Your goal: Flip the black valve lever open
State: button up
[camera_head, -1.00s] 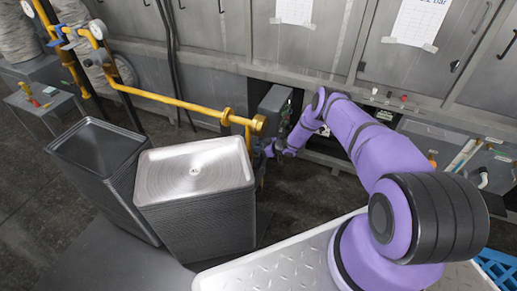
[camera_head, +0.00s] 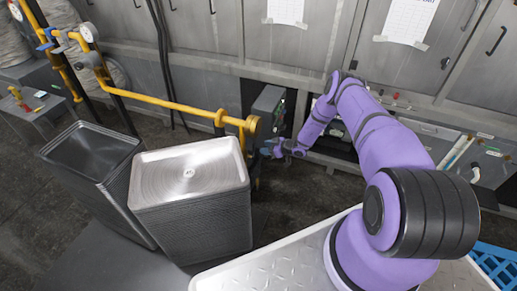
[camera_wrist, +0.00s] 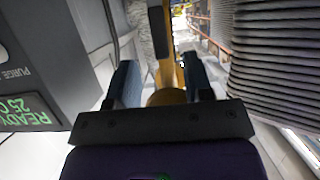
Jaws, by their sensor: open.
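My gripper (camera_head: 266,149) reaches in at the low right of the yellow gas pipe (camera_head: 180,104), close to its round end fitting (camera_head: 252,124). In the wrist view my gripper (camera_wrist: 161,82) is open, its two dark fingers apart with nothing clamped between them. A yellow pipe part (camera_wrist: 166,97) shows in the gap between the fingers. A short dark bar (camera_wrist: 156,32) lies beside the yellow pipe beyond the fingertips. It may be the black valve lever, but I cannot tell for sure. In the head view the lever cannot be made out.
A grey control box (camera_head: 268,104) stands just behind my gripper; its green display (camera_wrist: 27,110) shows at left in the wrist view. A tall stack of metal pans (camera_head: 190,205) stands left of my gripper, a darker stack (camera_head: 92,160) beyond it. Bare floor lies between.

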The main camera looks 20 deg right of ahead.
jog(key=shift+v, duration=1.55)
